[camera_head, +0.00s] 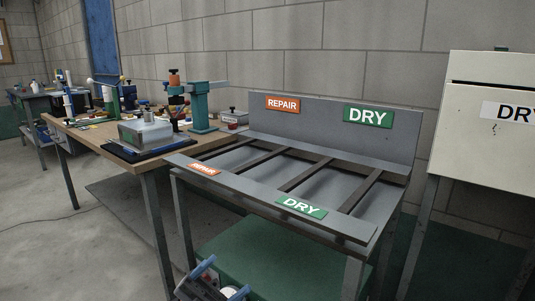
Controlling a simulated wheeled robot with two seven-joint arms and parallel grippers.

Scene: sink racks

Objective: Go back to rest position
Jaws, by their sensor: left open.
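My left gripper (222,279) shows at the bottom edge of the head view, low and left of centre. Its two blue-tipped fingers are apart and nothing shows between them. It is below and in front of the grey sink rack (232,187), apart from it. Most of my left arm is cut off by the frame. My right gripper is not in view.
The rack has orange REPAIR (282,104) and green DRY (368,115) signs, and its slots look empty. A wooden workbench (88,136) with tools stands left. A cream cabinet (488,130) stands right. Floor at the lower left is clear.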

